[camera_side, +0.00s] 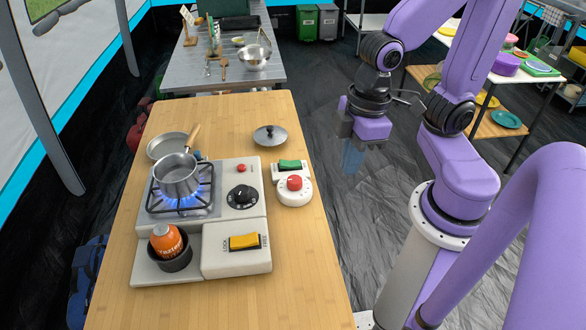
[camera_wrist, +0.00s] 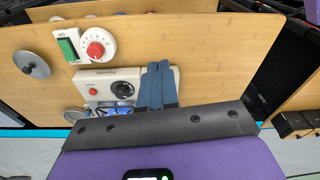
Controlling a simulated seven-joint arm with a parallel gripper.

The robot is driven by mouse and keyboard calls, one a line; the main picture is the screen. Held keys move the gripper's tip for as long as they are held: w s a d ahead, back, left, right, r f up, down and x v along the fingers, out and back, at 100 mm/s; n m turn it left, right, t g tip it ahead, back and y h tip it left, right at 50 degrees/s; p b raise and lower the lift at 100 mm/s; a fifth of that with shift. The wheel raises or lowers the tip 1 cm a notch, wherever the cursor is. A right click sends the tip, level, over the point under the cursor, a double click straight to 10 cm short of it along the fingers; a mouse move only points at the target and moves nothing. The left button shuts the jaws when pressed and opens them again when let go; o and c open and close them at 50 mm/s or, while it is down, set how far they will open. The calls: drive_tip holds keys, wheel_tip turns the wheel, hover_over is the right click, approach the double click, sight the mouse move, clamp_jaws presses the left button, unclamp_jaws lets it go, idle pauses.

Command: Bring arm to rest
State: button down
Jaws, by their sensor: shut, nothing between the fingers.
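My gripper (camera_side: 353,157) is shut and empty. In the side view it hangs to the right of the wooden table, apart from everything on it. Its blue fingers (camera_wrist: 157,86) show side by side in the wrist view, pointing over the table. My arm is folded above its base at the right of the side view.
On the wooden table (camera_side: 300,270) a pot (camera_side: 178,176) sits over a blue flame on the camping stove (camera_side: 236,202). A lid (camera_side: 270,135), a plate (camera_side: 166,146), a timer with red knob (camera_side: 295,191) and an orange canister (camera_side: 167,243) are also there.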

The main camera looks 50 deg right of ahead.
drive_tip(key=shift+s+d+r+n+g+h, duration=0.15)
drive_tip(key=shift+s+d+r+n+h, duration=0.1)
drive_tip(key=shift+s+d+n, duration=0.45)
drive_tip(key=shift+s+d+r+n+g+h, duration=0.2)
drive_tip(key=shift+s+d, duration=0.25)
drive_tip(key=shift+s, duration=0.4)
